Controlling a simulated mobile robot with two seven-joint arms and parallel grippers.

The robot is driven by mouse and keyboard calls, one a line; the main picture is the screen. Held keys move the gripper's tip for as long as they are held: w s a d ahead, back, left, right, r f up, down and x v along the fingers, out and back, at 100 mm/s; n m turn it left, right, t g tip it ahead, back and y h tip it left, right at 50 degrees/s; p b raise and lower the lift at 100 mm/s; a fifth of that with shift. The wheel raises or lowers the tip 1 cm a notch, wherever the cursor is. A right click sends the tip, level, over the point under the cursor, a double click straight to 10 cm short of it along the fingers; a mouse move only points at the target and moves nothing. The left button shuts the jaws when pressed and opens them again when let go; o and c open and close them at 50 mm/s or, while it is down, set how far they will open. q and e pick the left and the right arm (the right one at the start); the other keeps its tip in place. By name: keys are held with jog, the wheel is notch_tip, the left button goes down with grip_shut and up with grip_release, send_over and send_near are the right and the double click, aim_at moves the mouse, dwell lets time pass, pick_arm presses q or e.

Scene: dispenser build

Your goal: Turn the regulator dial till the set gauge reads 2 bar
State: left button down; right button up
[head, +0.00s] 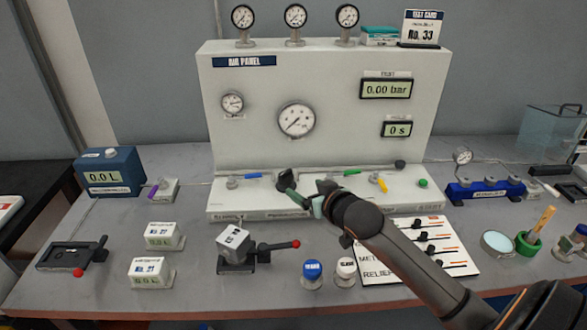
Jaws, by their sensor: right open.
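The white air panel (330,67) stands at the back of the bench. A dark knob (284,181), which looks like the regulator dial, sits on its lower ledge. My right gripper (297,194) is open at the knob, its fingers overlapping it in the view; I cannot tell whether they touch it. A large round gauge (296,120) and a smaller gauge (232,103) are on the panel face. Their labels are too small to show which is the set gauge, and their readings are unclear. A display (386,89) reads 0.00 bar. My left gripper is out of view.
Blue, green and yellow levers (351,172) line the ledge beside the knob. A clamp block with a red-tipped handle (234,243) stands in front, left of my arm. A card with black pegs (458,250) lies partly under my arm. Several gauges (295,16) top the panel.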

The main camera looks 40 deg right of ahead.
aim_at(286, 177)
pick_arm(q)
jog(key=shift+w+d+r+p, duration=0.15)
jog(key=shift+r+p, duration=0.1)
jog(key=shift+p, duration=0.05)
pick_arm(e)
jog(key=x, duration=1.2)
jog(key=shift+w+d, duration=0.2)
jog(key=shift+w, duration=0.2)
jog(key=shift+c, duration=0.2)
jog(key=c, duration=1.3)
